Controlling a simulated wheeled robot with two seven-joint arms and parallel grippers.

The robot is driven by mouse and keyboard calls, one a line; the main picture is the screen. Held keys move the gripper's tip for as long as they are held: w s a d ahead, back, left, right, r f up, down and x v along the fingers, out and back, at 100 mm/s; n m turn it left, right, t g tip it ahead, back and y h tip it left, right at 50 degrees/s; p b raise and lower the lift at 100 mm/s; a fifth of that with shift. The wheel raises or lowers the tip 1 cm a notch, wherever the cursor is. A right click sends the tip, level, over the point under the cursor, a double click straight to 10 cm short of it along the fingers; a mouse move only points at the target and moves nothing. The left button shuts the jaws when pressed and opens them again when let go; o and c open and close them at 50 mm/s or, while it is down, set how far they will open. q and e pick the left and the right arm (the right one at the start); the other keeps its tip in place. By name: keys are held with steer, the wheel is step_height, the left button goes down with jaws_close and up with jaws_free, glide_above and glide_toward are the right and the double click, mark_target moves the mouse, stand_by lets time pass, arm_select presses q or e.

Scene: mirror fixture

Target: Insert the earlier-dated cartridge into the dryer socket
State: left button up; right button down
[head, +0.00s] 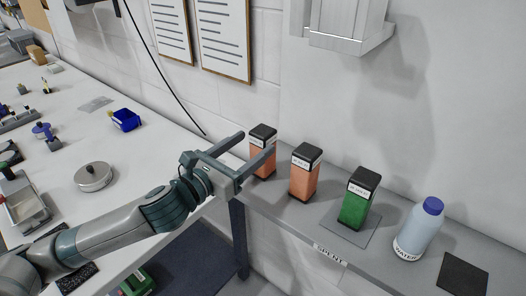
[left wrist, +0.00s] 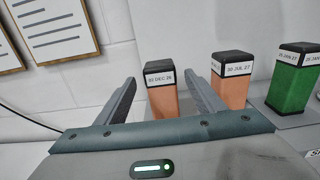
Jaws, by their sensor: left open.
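My left gripper (head: 257,143) is open and empty. Its fingers point at the leftmost orange cartridge (head: 264,168), which has a black cap and stands upright on the grey shelf. A green cartridge (head: 355,208) stands upright on a grey plate. A dryer socket cannot be clearly identified.
A water bottle (head: 418,230) and a dark square pad (head: 463,276) are at the shelf's right. A SPENT label (head: 330,256) is on its front edge. A metal wall box (head: 345,25) hangs above. The white bench (head: 130,160) holds a blue bin (head: 126,120) and a round tin (head: 94,177).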

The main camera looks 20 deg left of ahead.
mark_target(256, 140)
stand_by(0.3)
arm_select(q)
steer(key=shift+w+r+p, duration=0.15)
steer(key=shift+w+p, duration=0.1)
steer(key=shift+p, duration=0.05)
steer(key=p+x, duration=0.2)
steer(key=x, duration=0.1)
steer(key=shift+w+d+r, duration=0.2)
steer(key=shift+w+d, duration=0.05)
steer(key=shift+w, duration=0.1)
steer(key=shift+w+d+f, duration=0.15)
steer(key=shift+w, duration=0.3)
jaws_close()
